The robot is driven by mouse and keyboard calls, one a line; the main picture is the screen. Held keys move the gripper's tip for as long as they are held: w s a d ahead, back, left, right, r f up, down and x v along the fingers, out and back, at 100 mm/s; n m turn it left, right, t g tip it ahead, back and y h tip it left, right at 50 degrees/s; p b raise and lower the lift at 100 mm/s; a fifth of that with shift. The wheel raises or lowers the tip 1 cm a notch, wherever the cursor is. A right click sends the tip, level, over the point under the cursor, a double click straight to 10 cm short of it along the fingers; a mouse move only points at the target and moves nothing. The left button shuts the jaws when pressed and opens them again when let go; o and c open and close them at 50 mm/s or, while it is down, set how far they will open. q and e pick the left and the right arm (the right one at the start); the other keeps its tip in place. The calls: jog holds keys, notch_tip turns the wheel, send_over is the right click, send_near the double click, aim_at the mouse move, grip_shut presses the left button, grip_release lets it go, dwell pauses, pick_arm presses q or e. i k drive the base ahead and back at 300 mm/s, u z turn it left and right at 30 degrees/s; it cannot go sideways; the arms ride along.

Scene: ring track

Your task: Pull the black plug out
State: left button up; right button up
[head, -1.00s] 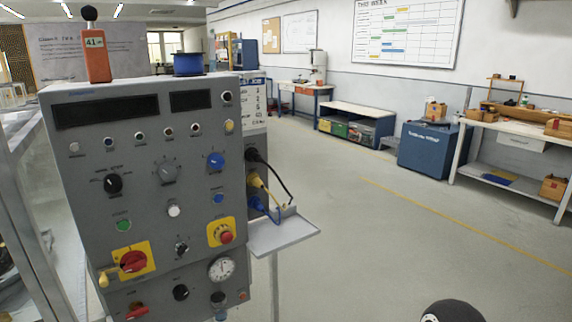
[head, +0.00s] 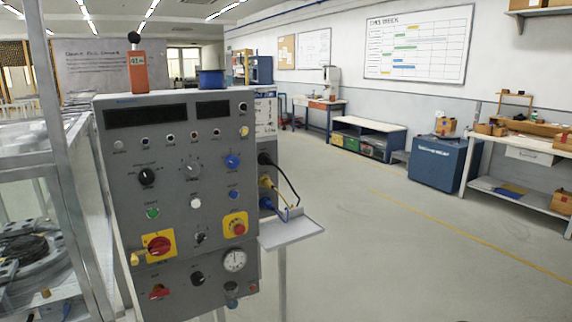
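The black plug (head: 265,159) sits in the upper socket on the right side of the grey control panel (head: 130,194). Its black cable loops out to the right and down toward a small shelf. A yellow plug (head: 267,182) and a blue plug (head: 266,203) sit below it in the same side face. Neither of my grippers shows in the head view, so their state cannot be seen.
A small grey shelf (head: 292,235) juts out right of the panel below the plugs. A metal frame (head: 68,170) stands close on the left. The floor (head: 400,260) to the right is open. A blue cabinet (head: 436,163) and workbench (head: 530,150) stand farther off.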

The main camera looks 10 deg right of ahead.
aim_at(267, 160)
jog(key=u, duration=0.25)
jog(key=i, duration=1.15)
jog(key=z, duration=0.2)
